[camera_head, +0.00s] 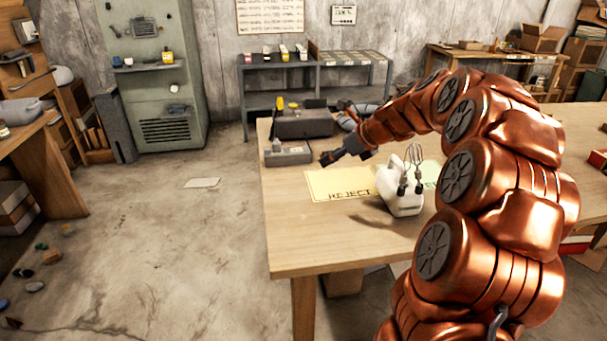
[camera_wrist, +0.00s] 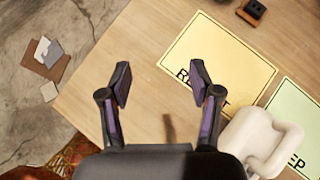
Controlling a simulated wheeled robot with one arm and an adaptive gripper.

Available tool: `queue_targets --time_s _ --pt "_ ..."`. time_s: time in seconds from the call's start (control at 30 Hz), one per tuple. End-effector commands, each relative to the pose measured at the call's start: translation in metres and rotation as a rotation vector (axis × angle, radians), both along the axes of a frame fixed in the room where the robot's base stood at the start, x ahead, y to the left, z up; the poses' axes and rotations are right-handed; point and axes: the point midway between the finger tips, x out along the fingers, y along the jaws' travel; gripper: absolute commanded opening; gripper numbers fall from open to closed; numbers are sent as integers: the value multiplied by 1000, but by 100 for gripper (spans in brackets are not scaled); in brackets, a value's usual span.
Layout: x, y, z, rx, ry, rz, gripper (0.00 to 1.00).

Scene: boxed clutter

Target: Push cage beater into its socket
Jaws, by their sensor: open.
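A white hand mixer (camera_head: 405,204) sits on the wooden table (camera_head: 310,238), partly over the sheets there. Wire cage beaters (camera_head: 415,156) stand up at its top, with dark collars low on their shafts. I cannot tell how deep each shaft sits in its socket. My gripper (camera_head: 325,158) is above the table, to the left of the mixer and apart from it. In the wrist view my gripper (camera_wrist: 160,84) is open, with nothing between its fingers. The white mixer (camera_wrist: 258,138) shows at lower right there, partly hidden by my gripper; no beater is clearly visible.
A yellow REJECT sheet (camera_head: 328,183) and a green sheet (camera_head: 429,171) lie on the table. Grey boxes (camera_head: 288,154) stand near its far left edge. My arm covers much of the right side. The front left tabletop is clear.

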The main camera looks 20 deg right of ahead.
Motion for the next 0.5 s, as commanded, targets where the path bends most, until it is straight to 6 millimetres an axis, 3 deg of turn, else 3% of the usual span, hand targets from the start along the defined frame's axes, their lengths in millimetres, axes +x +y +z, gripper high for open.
queue_targets --time_s 0.5 --pt "24 54 -31 74 -174 -58 63"
